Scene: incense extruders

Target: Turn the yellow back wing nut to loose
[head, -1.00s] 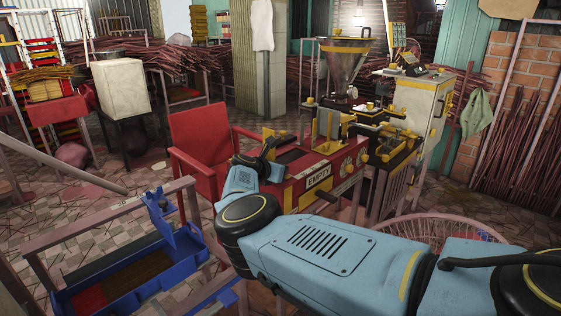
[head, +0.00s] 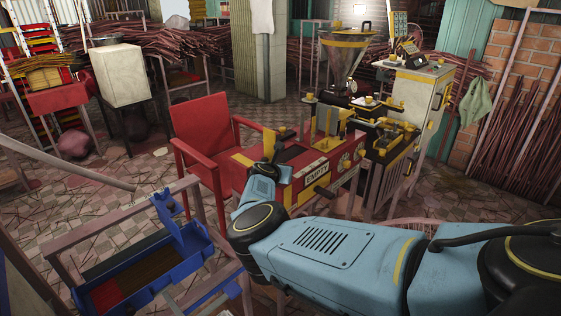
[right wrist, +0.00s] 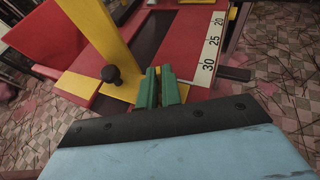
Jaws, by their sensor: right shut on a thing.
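My right gripper (right wrist: 158,88) has green fingers pressed close together at the end of the red bench. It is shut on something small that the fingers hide. In the head view my right gripper (head: 268,168) is at the bench's near left end, mostly behind my own wrist. A yellow bar (right wrist: 98,25) with a black knob (right wrist: 110,73) stands just left of the fingers in the wrist view. I cannot make out the yellow back wing nut for certain. My left gripper is not in view.
The red bench (head: 299,152) bears a sign reading EMPTY, and a scale (right wrist: 210,55) runs along its edge. A red chair (head: 200,130) stands close to its left. An extruder with a hopper (head: 343,58) stands behind. A blue tray (head: 205,249) is at lower left.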

